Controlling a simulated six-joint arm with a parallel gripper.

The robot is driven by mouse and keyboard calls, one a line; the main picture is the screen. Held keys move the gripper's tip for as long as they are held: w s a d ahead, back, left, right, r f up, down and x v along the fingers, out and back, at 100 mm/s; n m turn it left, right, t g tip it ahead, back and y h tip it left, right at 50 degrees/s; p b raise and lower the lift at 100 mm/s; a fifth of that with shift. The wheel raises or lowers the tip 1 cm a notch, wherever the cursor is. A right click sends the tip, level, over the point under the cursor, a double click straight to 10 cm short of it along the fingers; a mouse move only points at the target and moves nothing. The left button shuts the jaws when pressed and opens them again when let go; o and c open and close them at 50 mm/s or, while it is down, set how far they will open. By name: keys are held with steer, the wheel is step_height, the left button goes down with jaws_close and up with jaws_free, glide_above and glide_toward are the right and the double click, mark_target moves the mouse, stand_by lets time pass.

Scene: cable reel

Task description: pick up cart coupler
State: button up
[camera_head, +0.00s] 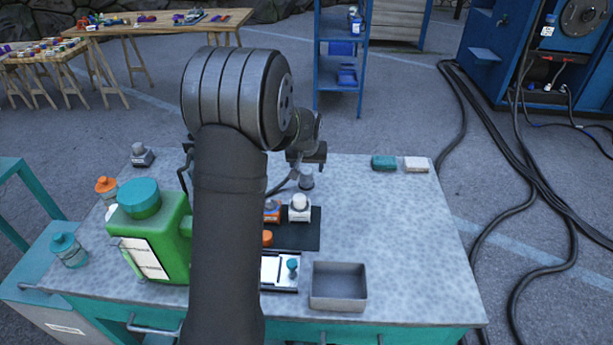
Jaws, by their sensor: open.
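My gripper (306,158) is behind my arm near the middle of the table, pointing down. It is open, though its fingers are small and partly hidden. A small grey round-topped piece (306,179) shows just below it; I cannot tell whether they touch. In front stands a white piece with a round top (299,207) on a dark mat (298,238), with orange pieces (268,238) beside it, partly hidden by my arm. A grey piece with a round knob (142,154) stands at the back left. I cannot tell which piece is the cart coupler.
A green jug (184,240) and bottles with orange (106,185) and teal (64,243) caps crowd the left. A grey open tray (339,302) sits at the front. Teal (384,162) and white (416,164) blocks lie at the back right. The table's right side is clear.

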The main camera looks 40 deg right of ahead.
mark_target(306, 170)
steer(key=shift+x, duration=2.85)
steer(key=shift+a, duration=0.1)
steer(key=c, duration=1.1)
